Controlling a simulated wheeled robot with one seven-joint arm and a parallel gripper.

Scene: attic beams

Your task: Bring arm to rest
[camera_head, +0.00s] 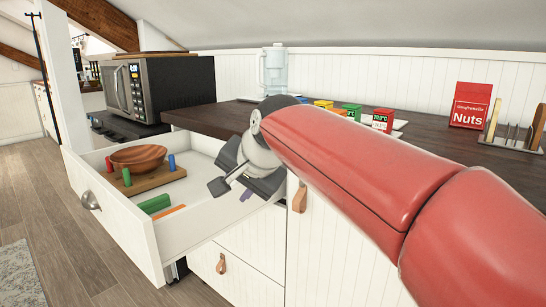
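My red arm reaches in from the right of the head view. My gripper (219,184) hangs over the right side of an open white drawer (140,232). Dark finger parts show at its end, but the angle does not show clearly whether they are apart or together. A small purple thing (245,195) shows by the fingers; I cannot tell whether it is held or part of something behind. In the drawer, a brown wooden bowl (138,157) sits on a wooden board (150,181) with coloured pegs. A green item (155,204) lies in front of it.
A dark counter (440,135) runs behind my arm. The floor (80,245) left of the drawer is clear.

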